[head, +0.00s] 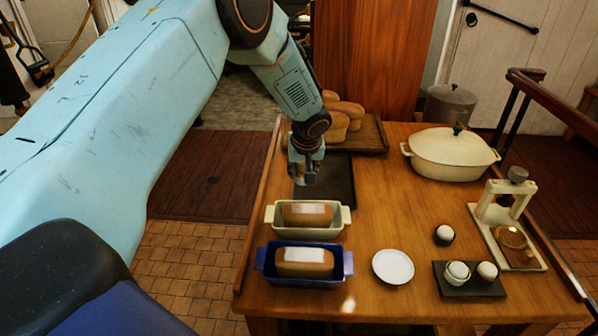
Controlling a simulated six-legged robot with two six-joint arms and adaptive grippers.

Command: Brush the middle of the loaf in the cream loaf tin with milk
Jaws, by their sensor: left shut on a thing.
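The cream loaf tin (341,226) stands on the left part of the wooden table, with a brown loaf (292,214) in it. A pale patch lies on the middle of the loaf's top. My left gripper (305,178) points down above the dark tray, just behind the cream tin. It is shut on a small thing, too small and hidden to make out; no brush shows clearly. A blue loaf tin (345,265) in front holds another loaf (291,268) with a whitish patch on top. A white round dish (393,267) lies to its right. My right gripper is out of view.
A dark tray (338,178) lies behind the tins, and a board (374,136) with several loaves behind that. A cream lidded pot (449,157) stands at the back right. A stand (487,213) and a dark block (453,290) with egg-like items occupy the right. The table's middle is clear.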

